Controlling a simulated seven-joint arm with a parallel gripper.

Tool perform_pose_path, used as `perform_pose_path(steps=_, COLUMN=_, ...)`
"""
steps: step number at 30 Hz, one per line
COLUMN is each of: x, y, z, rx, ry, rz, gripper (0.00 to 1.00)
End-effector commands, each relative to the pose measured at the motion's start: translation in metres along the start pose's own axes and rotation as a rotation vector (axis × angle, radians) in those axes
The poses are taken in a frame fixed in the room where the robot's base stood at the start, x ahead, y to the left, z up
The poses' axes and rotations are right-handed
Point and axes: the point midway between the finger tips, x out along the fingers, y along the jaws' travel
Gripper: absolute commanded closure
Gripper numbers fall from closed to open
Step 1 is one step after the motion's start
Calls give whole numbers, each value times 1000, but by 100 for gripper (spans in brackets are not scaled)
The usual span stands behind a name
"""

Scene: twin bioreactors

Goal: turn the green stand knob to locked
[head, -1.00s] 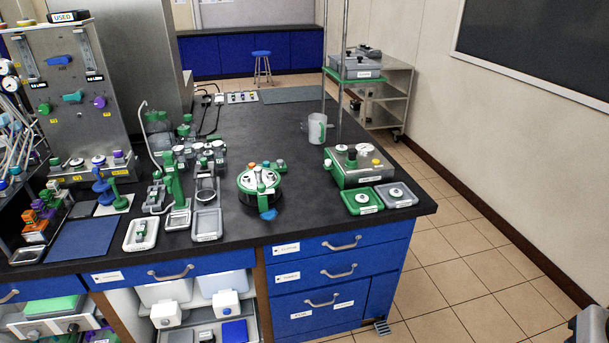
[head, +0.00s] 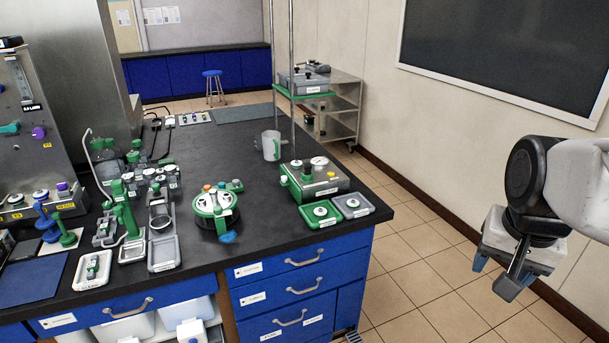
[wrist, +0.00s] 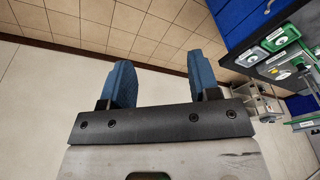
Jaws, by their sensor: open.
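In the head view a small green stand (head: 68,238) with an upright post stands at the left of the black bench, beside a blue one. A taller green stand (head: 128,220) rises from a white tray to its right. I cannot tell which of these bears the knob, and its setting is too small to read. My gripper (head: 492,278) is at the right, off the bench and over the floor, far from both stands.
The green-rimmed round vessel (head: 213,206) stands near the bench's front edge. A green and grey box (head: 316,180) and two small trays sit at the bench's right end. A clear jug (head: 271,146) stands behind. Open floor (head: 425,265) lies between bench and gripper.

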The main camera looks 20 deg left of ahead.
Motion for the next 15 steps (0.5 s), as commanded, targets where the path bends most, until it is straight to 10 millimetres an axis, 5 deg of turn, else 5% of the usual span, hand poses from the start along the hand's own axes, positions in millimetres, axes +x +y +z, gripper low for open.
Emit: perform_pose_path(steps=15, x=2, y=-113, z=-91, rx=131, ry=-51, rz=-9, gripper=44)
